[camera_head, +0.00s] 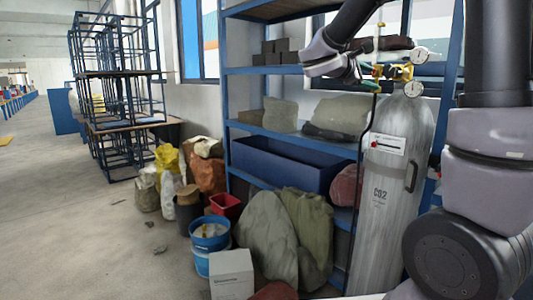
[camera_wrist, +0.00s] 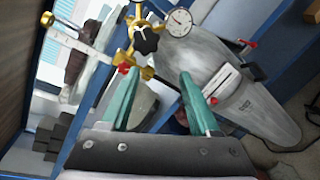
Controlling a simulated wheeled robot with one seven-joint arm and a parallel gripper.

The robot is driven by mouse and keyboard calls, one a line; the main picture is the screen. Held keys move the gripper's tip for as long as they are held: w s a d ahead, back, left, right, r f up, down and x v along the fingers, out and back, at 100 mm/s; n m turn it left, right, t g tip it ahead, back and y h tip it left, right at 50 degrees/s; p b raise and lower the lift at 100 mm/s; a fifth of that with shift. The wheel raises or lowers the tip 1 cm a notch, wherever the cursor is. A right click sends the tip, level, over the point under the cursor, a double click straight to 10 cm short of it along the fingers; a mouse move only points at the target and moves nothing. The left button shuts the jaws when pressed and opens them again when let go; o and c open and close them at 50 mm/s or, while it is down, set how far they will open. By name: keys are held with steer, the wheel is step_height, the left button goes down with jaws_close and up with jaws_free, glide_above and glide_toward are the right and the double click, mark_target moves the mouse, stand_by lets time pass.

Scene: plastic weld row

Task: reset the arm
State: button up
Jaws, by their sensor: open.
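My gripper (camera_wrist: 160,74) shows in the wrist view as two teal fingers, spread apart with nothing between them. In that view the fingers point toward a grey gas cylinder (camera_wrist: 245,85) with a brass valve, a black knob (camera_wrist: 145,38) and a round gauge (camera_wrist: 179,22). In the head view my arm reaches in from the top, and its grey end part (camera_head: 328,55) is near the top of the CO2 cylinder (camera_head: 385,210), left of its gauges.
A blue shelf rack (camera_head: 228,110) stands behind the cylinder, holding a blue bin (camera_head: 285,160) and sacks. On the floor are a blue bucket (camera_head: 209,236), a white box (camera_head: 232,273), a red container (camera_head: 226,205) and bags. Free floor (camera_head: 60,210) lies to the left.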

steer(key=s+d+f+m+g+y, duration=0.1)
steer(key=s+f+m+g+y, duration=0.2)
steer(key=s, duration=0.5)
steer(key=s+d+f+m+g+y, duration=0.1)
steer(key=s+f+m+g+y, duration=0.1)
steer(key=s+f+m+y, duration=0.45)
steer(key=s+a+r+m+t+y, duration=0.2)
steer(key=s+a+m+y, duration=0.4)
steer(key=s+a, duration=0.4)
steer(key=shift+a+m+t, duration=0.65)
steer(key=shift+a+t, duration=0.25)
steer(key=shift+a, duration=0.55)
